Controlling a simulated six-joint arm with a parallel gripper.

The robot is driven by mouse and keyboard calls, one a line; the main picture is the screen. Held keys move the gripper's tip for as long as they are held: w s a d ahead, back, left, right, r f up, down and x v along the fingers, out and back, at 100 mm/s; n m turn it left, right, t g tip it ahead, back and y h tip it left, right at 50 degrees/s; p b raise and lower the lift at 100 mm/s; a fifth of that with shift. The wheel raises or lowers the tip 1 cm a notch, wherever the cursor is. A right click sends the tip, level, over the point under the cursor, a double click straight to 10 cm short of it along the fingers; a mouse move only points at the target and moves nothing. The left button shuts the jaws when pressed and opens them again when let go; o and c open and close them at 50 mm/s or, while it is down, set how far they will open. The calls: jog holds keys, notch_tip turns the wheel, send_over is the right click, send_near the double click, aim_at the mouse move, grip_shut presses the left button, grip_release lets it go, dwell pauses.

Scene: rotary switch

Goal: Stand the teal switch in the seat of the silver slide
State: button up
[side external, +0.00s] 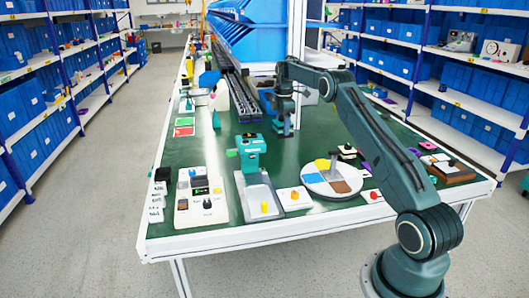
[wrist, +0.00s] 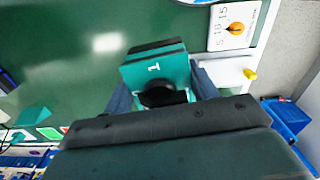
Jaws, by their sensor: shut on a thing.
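My gripper (side external: 284,125) hangs over the back part of the green table in the side external view. In the wrist view my gripper (wrist: 164,92) is shut on the teal switch (wrist: 152,68), a teal block with a white mark and a black round part, held between dark fingers. In the side external view I cannot clearly make out the held switch. The silver slide (side external: 250,188) appears to be the grey metal tray in front, with a teal stand (side external: 251,150) at its back end. My gripper is behind and right of it, apart. The slide's seat is not clear.
A white control box (side external: 183,209) stands left of the slide, and a white block with a yellow knob (side external: 294,198) to its right. A round coloured disc (side external: 331,180) lies further right. Red and green cards (side external: 184,127) lie back left. Green table around my gripper looks fairly clear.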

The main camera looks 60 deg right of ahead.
aim_at(277, 124)
notch_tip(277, 124, up, 2)
jog(key=shift+r, duration=0.25)
jog(key=shift+w+a, duration=0.2)
jog(key=shift+a, duration=0.6)
jog(key=shift+w+a, duration=0.2)
jog(key=shift+a, duration=0.55)
jog(key=s+a+m, duration=0.1)
jog(key=s+a, duration=0.1)
jog(key=a, duration=1.4)
notch_tip(277, 124, down, 11)
jog(key=shift+d, duration=0.2)
jog(key=shift+f, duration=0.35)
jog(key=shift+f, duration=2.55)
